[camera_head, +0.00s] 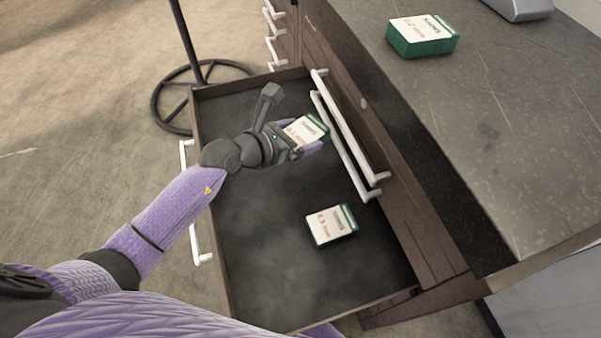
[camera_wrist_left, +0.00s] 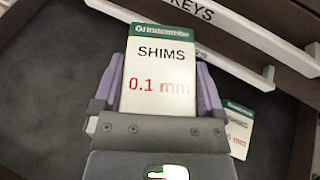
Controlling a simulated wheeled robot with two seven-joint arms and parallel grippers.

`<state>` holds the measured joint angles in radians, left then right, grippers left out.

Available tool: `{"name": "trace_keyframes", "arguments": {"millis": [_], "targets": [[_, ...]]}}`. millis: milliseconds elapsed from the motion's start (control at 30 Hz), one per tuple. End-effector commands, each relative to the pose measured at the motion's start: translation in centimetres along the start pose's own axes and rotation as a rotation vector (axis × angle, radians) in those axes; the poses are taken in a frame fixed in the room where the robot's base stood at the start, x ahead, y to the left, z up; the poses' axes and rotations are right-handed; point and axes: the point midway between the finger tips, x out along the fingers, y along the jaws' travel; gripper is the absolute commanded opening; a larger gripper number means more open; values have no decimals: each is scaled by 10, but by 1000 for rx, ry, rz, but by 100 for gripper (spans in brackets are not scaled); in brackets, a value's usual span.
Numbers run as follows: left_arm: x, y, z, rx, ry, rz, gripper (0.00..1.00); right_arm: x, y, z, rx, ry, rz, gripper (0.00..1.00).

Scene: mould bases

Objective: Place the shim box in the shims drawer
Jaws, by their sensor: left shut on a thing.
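My left gripper (camera_head: 307,147) is shut on a white and green shim box (camera_head: 306,130), held over the open drawer (camera_head: 260,273). In the left wrist view the held shim box (camera_wrist_left: 158,75) reads "SHIMS 0.1 mm" between the two purple fingers of my left gripper (camera_wrist_left: 156,92). A second white and green shim box (camera_head: 332,224) lies on the drawer floor, nearer the front of the picture; it shows partly in the left wrist view (camera_wrist_left: 238,130). A third, similar box (camera_head: 422,36) stands on the worktop. My right gripper is not in view.
The dark worktop (camera_head: 500,130) lies to the right of the drawer. White handles (camera_head: 345,140) run along the cabinet front beside the held box. A label ending in "KEYS" shows in the left wrist view. A black round stand base (camera_head: 163,110) is on the floor. Much of the drawer floor is bare.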

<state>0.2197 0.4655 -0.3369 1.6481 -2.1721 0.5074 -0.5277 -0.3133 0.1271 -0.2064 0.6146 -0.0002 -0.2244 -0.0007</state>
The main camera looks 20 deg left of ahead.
Motion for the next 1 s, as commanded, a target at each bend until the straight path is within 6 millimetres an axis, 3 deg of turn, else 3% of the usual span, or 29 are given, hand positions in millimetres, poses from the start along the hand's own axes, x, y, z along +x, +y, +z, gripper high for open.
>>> {"name": "trace_keyframes", "arguments": {"millis": [33,100,333,500,833,867,900,1000], "targets": [[12,0,-30,-3,6,0,17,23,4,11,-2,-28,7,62],[19,0,-48,-2,5,0,17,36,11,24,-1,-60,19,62],[29,1,-71,-1,1,0,17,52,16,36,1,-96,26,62],[42,0,-102,-2,3,-1,17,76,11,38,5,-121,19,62],[41,0,-99,0,-1,0,17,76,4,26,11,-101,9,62],[41,0,-99,0,0,0,95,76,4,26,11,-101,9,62],[41,0,-98,0,0,0,100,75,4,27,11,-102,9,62],[40,0,-98,0,0,0,100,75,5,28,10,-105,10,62]]}}
